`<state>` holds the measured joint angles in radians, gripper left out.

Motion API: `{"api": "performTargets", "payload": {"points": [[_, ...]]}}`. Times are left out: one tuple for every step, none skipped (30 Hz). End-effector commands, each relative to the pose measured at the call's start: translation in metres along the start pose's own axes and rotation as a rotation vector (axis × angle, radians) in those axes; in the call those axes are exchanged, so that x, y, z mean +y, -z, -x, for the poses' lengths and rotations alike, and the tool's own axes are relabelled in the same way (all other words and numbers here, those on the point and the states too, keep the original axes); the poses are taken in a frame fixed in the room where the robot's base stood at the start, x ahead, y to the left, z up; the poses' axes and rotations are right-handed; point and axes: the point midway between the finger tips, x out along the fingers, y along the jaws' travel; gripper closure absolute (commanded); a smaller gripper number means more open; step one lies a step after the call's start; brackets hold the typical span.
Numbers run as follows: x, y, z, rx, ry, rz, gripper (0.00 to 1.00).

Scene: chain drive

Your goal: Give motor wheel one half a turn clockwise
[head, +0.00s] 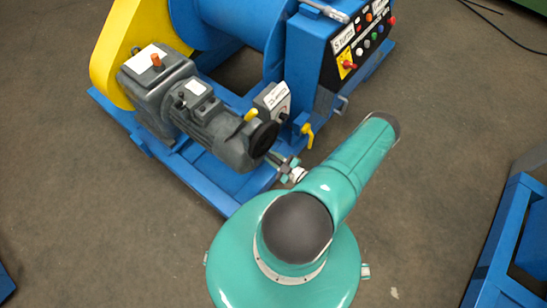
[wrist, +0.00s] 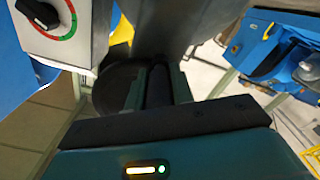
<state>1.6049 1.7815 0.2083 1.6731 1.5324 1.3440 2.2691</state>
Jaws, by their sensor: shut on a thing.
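The motor wheel (head: 264,139) is a black disc on the near end of the grey motor (head: 218,125). In the wrist view the dark wheel (wrist: 112,90) shows beside and behind the fingers, under the grey motor body. My gripper (head: 274,159) reaches the lower right edge of the wheel, with its wrist partly hidden behind my green arm. In the wrist view my gripper (wrist: 158,85) has its two green-sided fingers close around a dark part of the wheel. The exact contact is shadowed, and I see no clear mark of the wheel's angle.
A dial box (head: 272,101) with a black knob sits just above the wheel, close to my gripper. A yellow lever (head: 307,135) stands to the right. A control panel (head: 362,40) and blue frame (head: 215,180) surround the motor.

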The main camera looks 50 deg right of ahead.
Motion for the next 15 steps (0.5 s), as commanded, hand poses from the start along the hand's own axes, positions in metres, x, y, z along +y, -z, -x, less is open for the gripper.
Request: {"api": "performTargets", "payload": {"points": [[-0.0012, 0.0007, -0.0007, 0.002, 0.002, -0.001, 1.0], [-0.0011, 0.0007, -0.0007, 0.002, 0.002, -0.001, 1.0], [-0.001, 0.0006, -0.0007, 0.002, 0.002, -0.001, 1.0], [-0.0009, 0.0006, -0.0008, 0.002, 0.002, -0.001, 1.0], [-0.0009, 0.0006, -0.0008, 0.002, 0.002, -0.001, 1.0], [-0.0008, 0.0006, -0.0009, 0.002, 0.002, -0.001, 0.69], [-0.0007, 0.0006, -0.0009, 0.002, 0.002, -0.001, 0.63], [-0.0006, 0.0005, -0.0009, 0.002, 0.002, -0.001, 0.57], [-0.0005, 0.0005, -0.0008, 0.002, 0.001, -0.001, 0.55], [-0.0005, 0.0005, -0.0008, 0.002, 0.001, 0.0, 0.55], [-0.0004, 0.0004, -0.0007, 0.002, 0.001, 0.0, 0.55], [-0.0007, 0.0006, -0.0007, 0.002, 0.001, 0.0, 0.55], [-0.0007, 0.0006, -0.0007, 0.002, 0.001, 0.0, 0.55], [-0.0007, 0.0006, -0.0007, 0.002, 0.001, 0.0, 0.55], [-0.0006, 0.0006, -0.0006, 0.001, 0.001, 0.0, 0.55]]}}
